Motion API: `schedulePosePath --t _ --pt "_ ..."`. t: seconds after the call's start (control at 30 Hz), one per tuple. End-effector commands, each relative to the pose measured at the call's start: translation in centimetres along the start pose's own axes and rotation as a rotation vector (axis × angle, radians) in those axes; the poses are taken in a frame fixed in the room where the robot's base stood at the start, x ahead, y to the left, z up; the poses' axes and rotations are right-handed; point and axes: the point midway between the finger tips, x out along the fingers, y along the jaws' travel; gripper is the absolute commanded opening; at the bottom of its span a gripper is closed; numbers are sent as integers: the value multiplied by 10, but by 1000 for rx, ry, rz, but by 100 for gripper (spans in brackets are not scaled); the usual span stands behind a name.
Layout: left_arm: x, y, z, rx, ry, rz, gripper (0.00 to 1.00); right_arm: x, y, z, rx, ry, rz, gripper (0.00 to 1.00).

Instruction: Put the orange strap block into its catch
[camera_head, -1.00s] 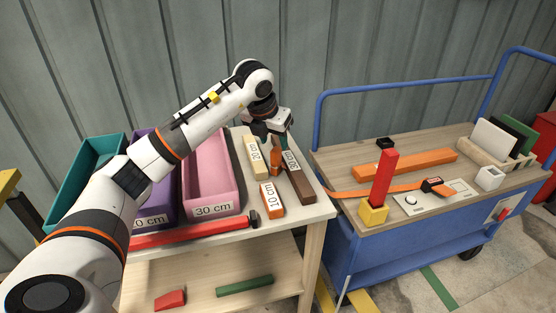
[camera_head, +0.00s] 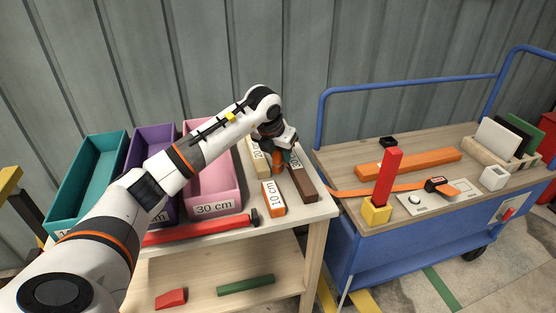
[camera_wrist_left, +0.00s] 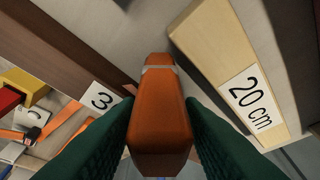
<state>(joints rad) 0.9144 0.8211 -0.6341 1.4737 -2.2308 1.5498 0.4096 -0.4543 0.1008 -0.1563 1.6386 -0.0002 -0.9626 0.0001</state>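An orange strap (camera_head: 380,188) lies across the cart top. It ends in a small orange and black block (camera_head: 436,185), which I take for the strap block, resting by a pale plate (camera_head: 418,201). I cannot tell which part is its catch. My left gripper (camera_head: 279,158) is low over the white table, far left of that block. Its green fingers lie snug against both sides of an upright orange piece with a grey band (camera_wrist_left: 160,115), between the 20 cm and 30 cm blocks. My right gripper is not in view.
The table holds the 20 cm block (camera_wrist_left: 235,70), a 10 cm block (camera_head: 273,198), a brown block (camera_head: 303,182), a red hammer-like bar (camera_head: 200,228) and bins. On the cart, a red block (camera_head: 388,178) stands in a yellow base (camera_head: 376,211). A gap separates table and cart.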

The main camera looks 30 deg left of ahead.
Motion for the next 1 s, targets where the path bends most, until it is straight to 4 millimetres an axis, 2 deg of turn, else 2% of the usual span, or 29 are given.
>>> schedulePosePath --t 0.03,0.2,0.43,0.53,0.63,0.8,1.0 --pt "0 0 0 0 0 0 26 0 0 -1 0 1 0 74" --pt "0 0 0 0 0 0 0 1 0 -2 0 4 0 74" --pt "-2 0 -1 0 2 0 0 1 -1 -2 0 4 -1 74" --pt "-8 0 -4 -1 3 0 0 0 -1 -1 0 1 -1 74" --pt "-23 0 -11 -1 5 1 0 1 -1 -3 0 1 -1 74" --pt "-57 0 -24 -1 6 1 0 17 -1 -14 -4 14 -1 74" --pt "-85 0 -36 -1 3 1 0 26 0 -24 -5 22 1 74"
